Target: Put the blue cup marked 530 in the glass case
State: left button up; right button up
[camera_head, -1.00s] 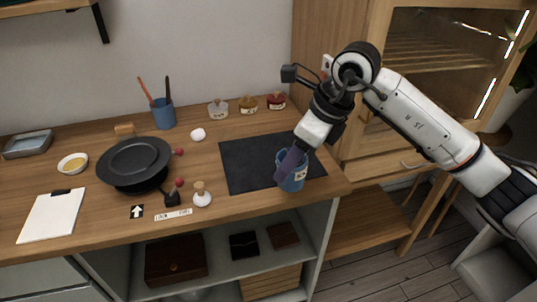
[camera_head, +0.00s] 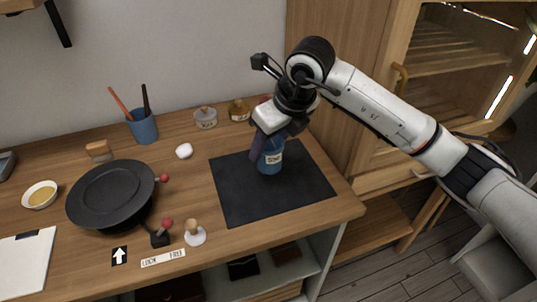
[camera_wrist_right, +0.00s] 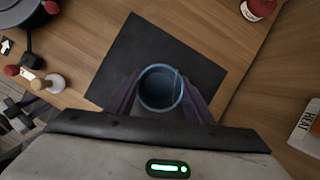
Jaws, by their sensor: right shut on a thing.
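The blue cup (camera_head: 271,161) carries a white label marked 530 and is upright over the dark mat. My right gripper (camera_head: 264,148) is shut on it, with purple fingers on its two sides. In the right wrist view the cup's open rim (camera_wrist_right: 161,88) sits between the fingers, and the cup looks empty. I cannot tell whether its base touches the mat. The glass case (camera_head: 455,70), a wooden cabinet with a glazed front and inner shelves, stands at the right, partly behind my right arm.
The dark mat (camera_head: 240,200) lies near the counter's right end. A black pan (camera_head: 108,192), stamps (camera_head: 194,235) and a blue utensil cup (camera_head: 144,128) are to the left. Small jars (camera_head: 205,117) line the wall. A red-lidded jar (camera_wrist_right: 262,7) is near the cup.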

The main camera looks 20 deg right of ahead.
aim_at(269, 156)
jog(key=shift+f, duration=1.9)
jog(key=o, duration=1.1)
jog(key=shift+o, duration=0.2)
